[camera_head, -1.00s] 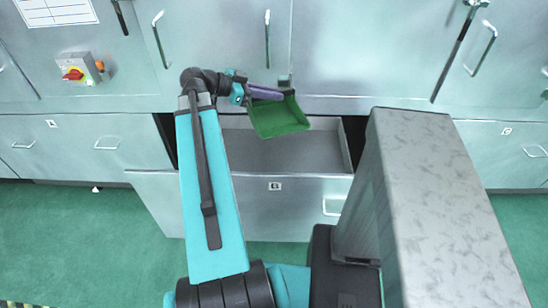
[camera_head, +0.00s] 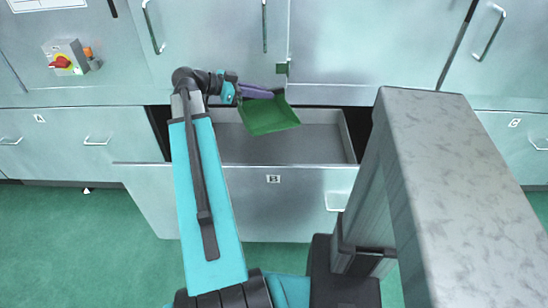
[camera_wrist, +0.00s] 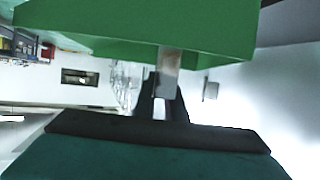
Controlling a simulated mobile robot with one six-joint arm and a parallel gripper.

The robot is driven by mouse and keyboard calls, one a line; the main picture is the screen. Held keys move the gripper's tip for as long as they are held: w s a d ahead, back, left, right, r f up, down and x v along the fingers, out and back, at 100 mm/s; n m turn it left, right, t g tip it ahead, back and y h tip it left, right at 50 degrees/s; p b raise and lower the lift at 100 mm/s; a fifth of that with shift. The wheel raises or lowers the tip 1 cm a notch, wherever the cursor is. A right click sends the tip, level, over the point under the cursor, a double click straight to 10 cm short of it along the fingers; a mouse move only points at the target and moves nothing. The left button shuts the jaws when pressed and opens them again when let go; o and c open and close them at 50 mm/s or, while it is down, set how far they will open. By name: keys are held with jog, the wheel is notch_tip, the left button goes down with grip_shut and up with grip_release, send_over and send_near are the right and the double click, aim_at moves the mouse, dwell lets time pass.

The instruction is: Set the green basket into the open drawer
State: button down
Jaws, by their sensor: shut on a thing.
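The green basket (camera_head: 268,115) is a shallow open tray, held above the open drawer (camera_head: 330,150), toward its back. The drawer has a grey interior that looks empty, and its front carries a label B. My gripper (camera_head: 272,94) is shut on the basket at its back edge, and the fingertips are hard to make out at this size. In the wrist view the basket (camera_wrist: 150,25) fills the top, with my gripper (camera_wrist: 165,85) below it at its edge. The basket looks apart from the drawer floor.
Closed cabinet doors (camera_head: 360,50) with bar handles rise behind the drawer. Closed drawers (camera_head: 95,140) lie at the left, labelled A, and at the right (camera_head: 520,140). Green floor (camera_head: 80,240) is clear in front.

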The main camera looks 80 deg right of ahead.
jog(key=w+d+f+b, duration=0.2)
jog(key=f+b, duration=0.3)
jog(key=b, duration=0.1)
jog(key=w+d+f+b, duration=0.2)
jog(key=f+b, duration=0.4)
jog(key=b, duration=0.1)
jog(key=shift+d+f, duration=0.3)
jog(key=shift+d, duration=0.05)
jog(key=shift+f, duration=0.1)
notch_tip(320, 180, down, 6)
jog(key=b, duration=0.1)
jog(key=shift+f, duration=0.1)
jog(key=shift+f+b, duration=0.3)
jog(key=shift+f, duration=1.5)
jog(key=shift+f, duration=0.15)
jog(key=c, duration=1.8)
grip_release()
